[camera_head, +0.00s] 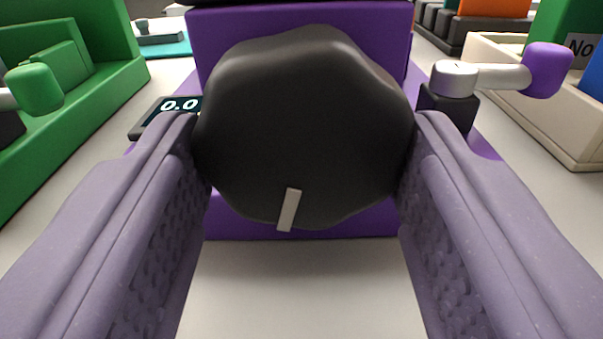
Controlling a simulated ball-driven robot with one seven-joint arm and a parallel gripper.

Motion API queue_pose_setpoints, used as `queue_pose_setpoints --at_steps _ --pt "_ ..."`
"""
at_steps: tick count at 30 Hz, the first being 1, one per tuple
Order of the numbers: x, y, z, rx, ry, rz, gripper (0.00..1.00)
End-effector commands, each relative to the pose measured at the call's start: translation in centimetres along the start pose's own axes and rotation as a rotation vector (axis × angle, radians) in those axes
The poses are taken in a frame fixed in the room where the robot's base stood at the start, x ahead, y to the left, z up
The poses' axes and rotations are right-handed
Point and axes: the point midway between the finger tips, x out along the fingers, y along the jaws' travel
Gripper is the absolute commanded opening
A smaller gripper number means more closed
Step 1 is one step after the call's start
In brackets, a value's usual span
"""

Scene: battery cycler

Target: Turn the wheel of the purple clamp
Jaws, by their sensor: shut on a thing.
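The black lobed wheel (304,120) fills the middle of the view, on the front of the purple clamp (300,22). A light grey mark (289,210) on the wheel sits near its bottom, slightly left of centre and a little tilted. My gripper (304,150) has one pale purple finger on each side of the wheel, shut on its left and right edges. A metal lever with a purple knob (547,69) stands at the clamp's right side. A small dark display (171,112) reading 0.0 is at its left, partly hidden by my left finger.
A green clamp (75,85) with a green-knobbed lever (35,87) stands close on the left. A beige tray (545,110) and a green block labelled "No" (570,40) are on the right. Orange and dark items are behind. The pale bench below the wheel is clear.

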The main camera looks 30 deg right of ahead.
Motion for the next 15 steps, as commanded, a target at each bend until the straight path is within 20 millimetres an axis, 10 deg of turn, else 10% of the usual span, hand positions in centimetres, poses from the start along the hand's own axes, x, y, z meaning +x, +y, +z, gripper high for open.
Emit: queue_pose_setpoints --at_steps 8,9,15 --pt "-0.05 0.01 0.18 -0.002 -0.004 0.000 0.28" --pt "-0.05 0.01 0.18 -0.002 -0.004 0.000 0.67" --pt "-0.02 0.01 0.09 -0.002 -0.002 0.000 0.84"
